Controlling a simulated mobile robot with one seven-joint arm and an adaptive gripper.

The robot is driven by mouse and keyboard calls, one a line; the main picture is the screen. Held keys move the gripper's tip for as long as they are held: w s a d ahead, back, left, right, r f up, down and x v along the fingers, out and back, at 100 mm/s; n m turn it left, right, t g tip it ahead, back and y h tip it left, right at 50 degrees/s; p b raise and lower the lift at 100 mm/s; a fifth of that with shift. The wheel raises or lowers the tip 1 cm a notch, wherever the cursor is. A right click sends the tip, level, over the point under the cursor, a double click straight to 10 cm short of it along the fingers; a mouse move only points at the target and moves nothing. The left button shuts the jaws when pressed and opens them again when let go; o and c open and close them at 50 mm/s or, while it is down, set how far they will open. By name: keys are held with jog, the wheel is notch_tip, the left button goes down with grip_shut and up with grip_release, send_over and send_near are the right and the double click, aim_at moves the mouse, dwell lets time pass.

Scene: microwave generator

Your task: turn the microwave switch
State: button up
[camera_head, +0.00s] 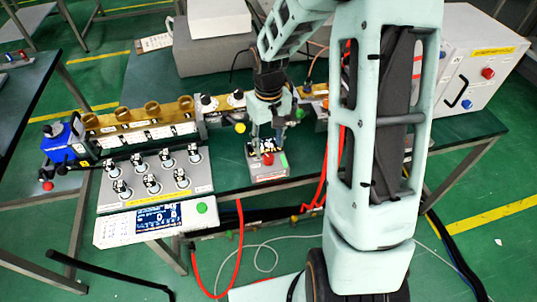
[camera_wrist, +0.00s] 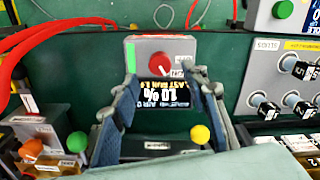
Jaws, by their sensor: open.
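A small grey control box with a red knob (camera_head: 268,158) stands on the green table. In the wrist view the red knob (camera_wrist: 160,64) has a pale pointer line, and below it a dark display (camera_wrist: 168,92) shows upside-down text. My gripper (camera_head: 267,134) is above the box, pointing down. In the wrist view my gripper (camera_wrist: 163,85) is open, with one blue-grey finger to each side of the display and knob. No contact with the knob is visible. My gripper partly covers the display in the head view.
A panel with several black-and-silver knobs (camera_head: 152,178) and a unit with a blue screen (camera_head: 157,217) lie to the left. A brass waveguide assembly (camera_head: 145,117) runs behind. A white cabinet (camera_head: 478,62) stands at right. Red cables (camera_head: 320,195) hang near the table edge.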

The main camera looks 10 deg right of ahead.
aim_at(269, 157)
notch_tip(269, 157, down, 6)
jog(key=shift+r, duration=0.1)
jog(key=shift+c, duration=0.5)
grip_shut()
